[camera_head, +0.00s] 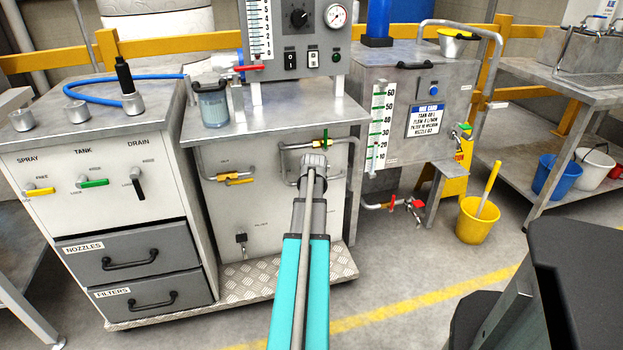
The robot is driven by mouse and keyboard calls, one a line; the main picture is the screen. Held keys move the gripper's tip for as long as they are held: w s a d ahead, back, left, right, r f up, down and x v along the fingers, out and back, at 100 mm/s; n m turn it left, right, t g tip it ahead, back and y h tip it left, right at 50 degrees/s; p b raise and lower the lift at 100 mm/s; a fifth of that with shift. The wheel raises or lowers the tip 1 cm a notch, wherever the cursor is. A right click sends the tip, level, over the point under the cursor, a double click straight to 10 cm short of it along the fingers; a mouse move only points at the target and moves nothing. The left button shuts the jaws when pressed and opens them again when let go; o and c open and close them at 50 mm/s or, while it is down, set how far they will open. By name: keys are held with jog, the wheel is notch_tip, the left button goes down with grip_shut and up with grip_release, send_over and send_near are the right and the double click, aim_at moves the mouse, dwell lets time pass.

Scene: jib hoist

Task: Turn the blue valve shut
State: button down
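I cannot make out a valve with a blue handle. Handles in view are yellow (26,192), green (93,183) and black (137,186) on the left cabinet, and red (250,68) beside the jar. The middle panel has a yellow handle (236,180) and a green one (325,141). Red handles (391,203) sit on the pipe under the right tank, and a green one (464,131) is on its side. My teal arm reaches forward from the bottom centre. My gripper (313,162) is at its grey far end, before the middle panel; its fingers are not clear.
A blue hose (92,100) lies on the left cabinet. A jar (214,108) stands on the middle bench. The steel tank (400,120) stands right of it. A yellow bucket (477,222) is on the floor.

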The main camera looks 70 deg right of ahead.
jog(key=c, duration=0.7)
grip_release()
jog(key=shift+w+r, duration=0.1)
jog(key=shift+w, duration=0.05)
jog(key=shift+c, duration=0.2)
jog(key=shift+o, duration=0.7)
